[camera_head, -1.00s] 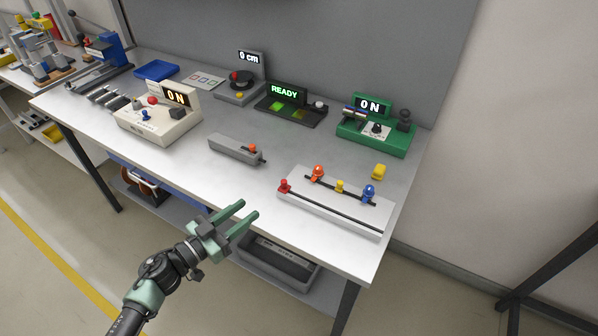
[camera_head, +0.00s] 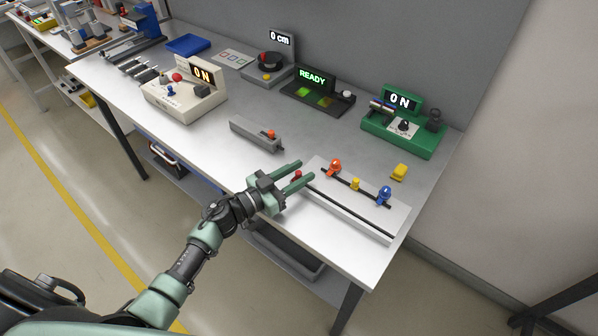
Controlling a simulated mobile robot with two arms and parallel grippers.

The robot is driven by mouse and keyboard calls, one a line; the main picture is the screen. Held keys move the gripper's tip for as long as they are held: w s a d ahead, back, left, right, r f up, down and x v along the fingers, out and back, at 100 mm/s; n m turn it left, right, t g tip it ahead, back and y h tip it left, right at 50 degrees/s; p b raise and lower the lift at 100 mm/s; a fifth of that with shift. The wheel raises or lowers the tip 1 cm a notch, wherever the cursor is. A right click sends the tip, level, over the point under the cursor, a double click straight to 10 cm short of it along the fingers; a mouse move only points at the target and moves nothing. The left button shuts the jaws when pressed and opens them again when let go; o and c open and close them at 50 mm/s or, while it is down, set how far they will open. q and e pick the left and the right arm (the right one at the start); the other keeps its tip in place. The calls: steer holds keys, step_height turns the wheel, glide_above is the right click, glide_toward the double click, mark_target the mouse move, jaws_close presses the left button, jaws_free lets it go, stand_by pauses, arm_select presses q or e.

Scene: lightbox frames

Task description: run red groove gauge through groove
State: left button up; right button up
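The red groove gauge (camera_head: 297,174) stands at the left end of the front groove (camera_head: 345,213) in a pale grey block (camera_head: 400,222) on the workbench. My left gripper (camera_head: 306,172) reaches in from the front left. Its two green fingers are apart, one on each side of the red gauge in the picture. I cannot tell whether they touch it. The fingers partly hide the gauge and the left end of the block. My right gripper is not in view.
Orange (camera_head: 335,167), yellow (camera_head: 355,184) and blue (camera_head: 385,194) pieces sit along the block's rear groove. A grey block with an orange knob (camera_head: 270,134) lies to the left. A loose yellow piece (camera_head: 399,172) and a green "ON" device (camera_head: 402,130) stand behind.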

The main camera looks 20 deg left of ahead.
arm_select(q)
jaws_close()
stand_by(1.4)
